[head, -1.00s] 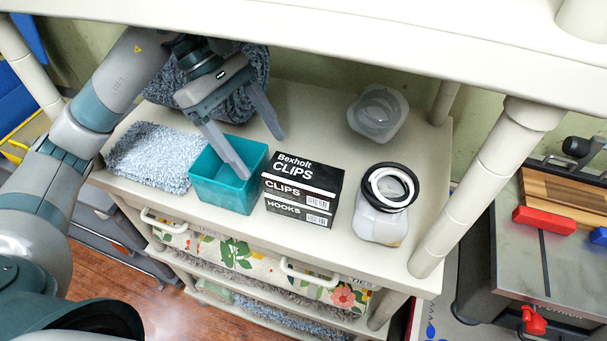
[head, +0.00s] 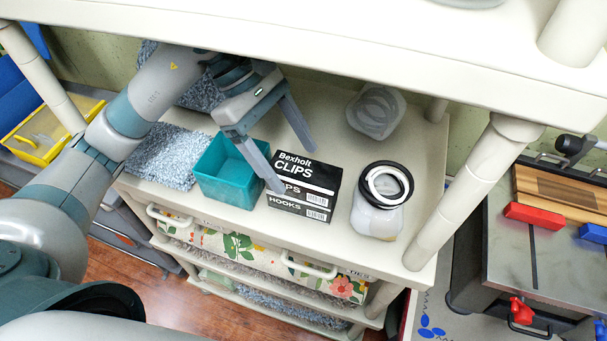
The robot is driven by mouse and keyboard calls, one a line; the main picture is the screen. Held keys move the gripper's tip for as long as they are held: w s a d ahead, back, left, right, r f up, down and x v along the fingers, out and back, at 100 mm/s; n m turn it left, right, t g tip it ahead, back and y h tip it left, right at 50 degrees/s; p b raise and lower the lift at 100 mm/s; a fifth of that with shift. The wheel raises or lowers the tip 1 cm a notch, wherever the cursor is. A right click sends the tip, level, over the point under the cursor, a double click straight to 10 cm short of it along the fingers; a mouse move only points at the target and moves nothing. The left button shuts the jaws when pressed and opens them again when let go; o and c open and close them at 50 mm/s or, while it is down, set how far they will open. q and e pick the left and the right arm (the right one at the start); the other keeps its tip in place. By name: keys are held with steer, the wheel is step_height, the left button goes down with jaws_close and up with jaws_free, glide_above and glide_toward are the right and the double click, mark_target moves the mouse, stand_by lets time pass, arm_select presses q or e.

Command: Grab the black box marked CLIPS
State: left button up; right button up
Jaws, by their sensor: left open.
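The black box marked CLIPS (head: 309,173) lies on the shelf near its middle, on top of another black and white box marked HOOKS (head: 299,208). My left gripper (head: 293,170) is open and empty. One finger hangs in front of the left part of the CLIPS box and hides some of its front lettering. The other finger is behind the box's far edge. I cannot tell whether either finger touches it. My right gripper is not in view.
A teal bin (head: 226,180) stands just left of the boxes, and a jar with a black-rimmed lid (head: 378,214) to their right. A clear container (head: 375,112) is behind. Folded grey towels (head: 168,157) lie left. An upper shelf (head: 330,45) overhangs.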

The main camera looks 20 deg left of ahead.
mark_target(302, 169)
arm_select(q)
steer(key=shift+s+d+f+p, duration=0.2)
steer(key=shift+d+f+p, duration=0.1)
steer(key=shift+d+p, duration=0.25)
steer(key=shift+s+d+f+p, duration=0.15)
steer(key=shift+d+f+p, duration=0.1)
steer(key=shift+d+p, duration=0.3)
steer(key=shift+d+f, duration=0.3)
steer(key=shift+f, duration=0.4)
steer(key=shift+d, duration=0.1)
steer(key=c, duration=1.4)
